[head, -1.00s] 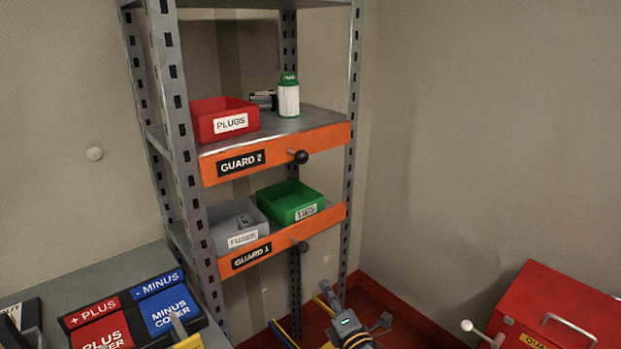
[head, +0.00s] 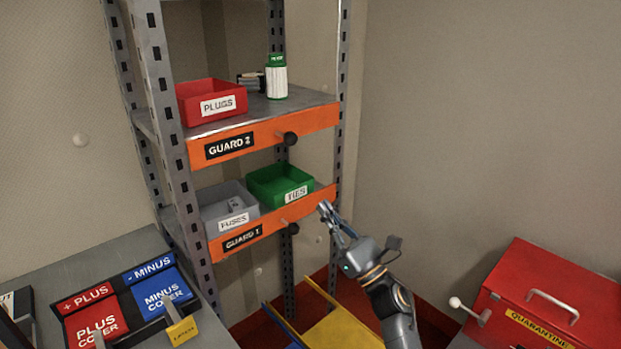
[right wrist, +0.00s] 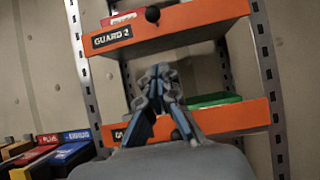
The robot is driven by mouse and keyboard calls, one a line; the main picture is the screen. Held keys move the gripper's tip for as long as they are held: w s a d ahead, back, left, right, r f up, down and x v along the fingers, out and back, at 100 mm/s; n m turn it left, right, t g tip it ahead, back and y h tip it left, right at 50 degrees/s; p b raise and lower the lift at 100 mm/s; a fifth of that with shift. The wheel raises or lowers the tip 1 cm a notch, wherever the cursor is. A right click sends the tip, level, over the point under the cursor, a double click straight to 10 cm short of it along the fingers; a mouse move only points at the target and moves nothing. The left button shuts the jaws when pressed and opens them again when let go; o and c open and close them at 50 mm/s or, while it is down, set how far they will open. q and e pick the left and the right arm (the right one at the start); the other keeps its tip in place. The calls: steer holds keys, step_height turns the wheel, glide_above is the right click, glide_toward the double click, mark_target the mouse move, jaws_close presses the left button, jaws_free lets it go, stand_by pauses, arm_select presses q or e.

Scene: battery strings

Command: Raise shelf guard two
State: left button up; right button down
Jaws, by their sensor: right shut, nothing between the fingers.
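Guard 2 (head: 262,136) is an orange bar across the front of the upper shelf, with a "GUARD 2" label and a black round knob (head: 290,138). It also shows at the top of the right wrist view (right wrist: 175,28), with its knob (right wrist: 152,14). My right gripper (head: 327,212) is shut and empty, below and to the right of that knob, by the right end of guard 1 (head: 275,225). In the right wrist view the closed fingers (right wrist: 160,75) point up toward guard 2, apart from it. My left gripper is not in view.
The upper shelf holds a red PLUGS bin (head: 212,103) and a green-white bottle (head: 277,80). The lower shelf holds a grey FUSES bin (head: 228,207) and a green TIES bin (head: 280,187). A red quarantine box (head: 545,300) stands right. A yellow object (head: 340,330) is below.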

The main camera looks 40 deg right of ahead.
steer(key=p, duration=0.4)
glide_toward(284, 135)
steer(key=w+f, duration=0.3)
steer(key=w, duration=0.2)
steer(key=r+p, duration=0.1)
steer(key=r, duration=0.1)
steer(key=r+p, duration=0.1)
steer(key=shift+d+r+p, duration=0.25)
steer(key=shift+d+p, duration=0.05)
steer(key=shift+p, duration=0.05)
step_height(284, 135, up, 7)
steer(key=p, duration=0.2)
steer(key=shift+f, duration=0.1)
